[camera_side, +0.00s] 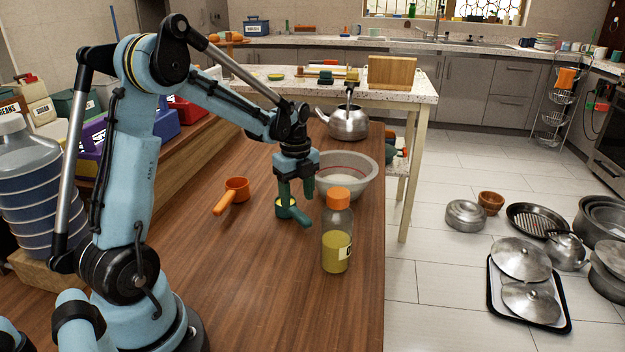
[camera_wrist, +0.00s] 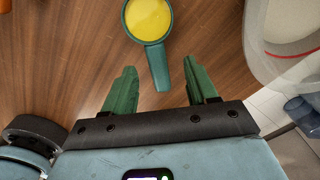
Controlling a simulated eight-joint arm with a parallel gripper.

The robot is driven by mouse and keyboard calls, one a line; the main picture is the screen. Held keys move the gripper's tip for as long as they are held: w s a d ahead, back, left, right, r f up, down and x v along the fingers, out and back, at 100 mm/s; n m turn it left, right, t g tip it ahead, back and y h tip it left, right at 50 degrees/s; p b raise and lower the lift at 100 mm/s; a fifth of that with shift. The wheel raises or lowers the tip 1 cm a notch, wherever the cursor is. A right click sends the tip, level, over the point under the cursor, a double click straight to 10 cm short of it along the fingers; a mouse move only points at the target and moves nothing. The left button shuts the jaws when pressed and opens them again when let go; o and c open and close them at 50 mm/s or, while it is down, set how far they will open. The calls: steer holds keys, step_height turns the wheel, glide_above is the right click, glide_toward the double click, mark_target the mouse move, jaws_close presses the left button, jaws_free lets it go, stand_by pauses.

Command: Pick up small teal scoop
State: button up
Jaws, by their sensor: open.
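The small teal scoop (camera_side: 302,219) stands on the wooden table with a yellow filling in its cup. In the wrist view the scoop (camera_wrist: 158,64) has its cup at the top and its handle pointing down toward my gripper. My gripper (camera_side: 296,196) is open, pointing down just over the scoop, and one finger partly covers the cup in the side view. In the wrist view the handle end appears between the two green fingers of my gripper (camera_wrist: 159,67), with a gap on each side. I cannot tell the exact height gap.
An orange scoop (camera_side: 237,184) lies to the left. A pale bowl (camera_side: 364,165) with a red line stands close at the right; the bowl (camera_wrist: 280,62) also shows in the wrist view. An orange-capped bottle (camera_side: 336,250) stands in front. A kettle (camera_side: 347,124) stands behind.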

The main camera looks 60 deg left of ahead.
mark_target(297, 211)
steer(key=shift+s+d+f, duration=0.1)
steer(key=shift+s+f, duration=0.05)
steer(key=shift+f, duration=1.15)
steer(key=shift+s+d+f, duration=0.1)
steer(key=shift+f, duration=1.2)
jaws_close()
